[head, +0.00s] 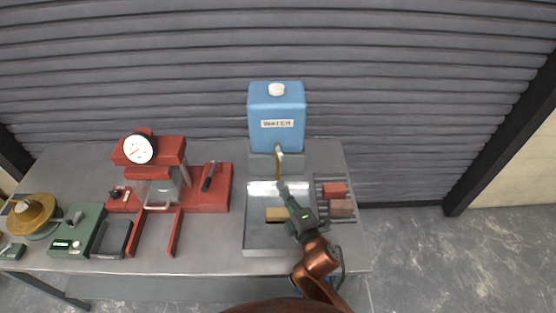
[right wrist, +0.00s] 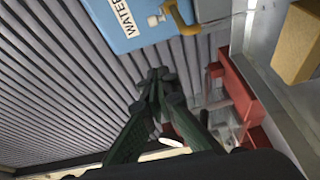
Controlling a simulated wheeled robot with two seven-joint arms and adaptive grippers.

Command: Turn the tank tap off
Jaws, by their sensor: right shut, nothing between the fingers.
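The blue water tank (head: 277,115) stands on a grey block at the back of the table; it also shows in the right wrist view (right wrist: 125,22). Its brass tap (head: 278,158) is at the tank's lower front and appears in the right wrist view (right wrist: 181,17) with a pale round part beside it. My left gripper is not in view.
A metal tray (head: 262,248) below the tap holds a tan block (head: 276,214). A rack (head: 336,219) with reddish blocks stands at right. A red press (head: 210,200) with a gauge, a green device (head: 75,228) and a brass pan (head: 32,212) are at left.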

